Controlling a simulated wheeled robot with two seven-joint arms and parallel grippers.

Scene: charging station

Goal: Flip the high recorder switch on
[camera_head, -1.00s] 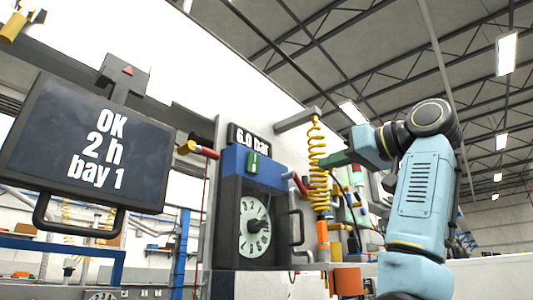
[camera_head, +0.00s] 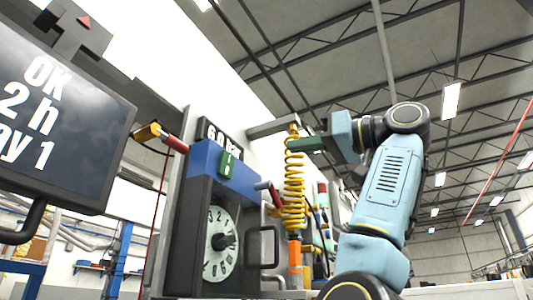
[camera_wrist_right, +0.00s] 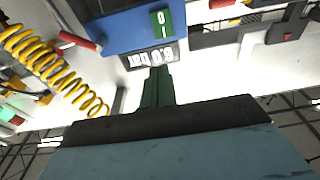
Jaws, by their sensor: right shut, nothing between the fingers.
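The recorder (camera_head: 187,232) is a dark box with a round white dial (camera_head: 222,243) and a blue top section (camera_head: 203,158). A small green switch (camera_head: 227,164), marked I above 0, sits on the blue section. It also shows upside down in the right wrist view (camera_wrist_right: 161,24); I cannot tell which way it is tipped. My right gripper (camera_head: 291,146) has green fingers, shut and empty, to the right of the switch and apart from it. In the wrist view its fingertips (camera_wrist_right: 158,70) point toward the bar display (camera_wrist_right: 150,57) and the switch. My left gripper is out of view.
A yellow coiled hose (camera_head: 294,185) hangs close by my right fingers, under a grey bracket (camera_head: 273,127). A red-tipped handle (camera_head: 174,143) sticks out left of the recorder. A large dark screen (camera_head: 60,115) stands at left. A handle (camera_head: 268,247) juts from the recorder's right side.

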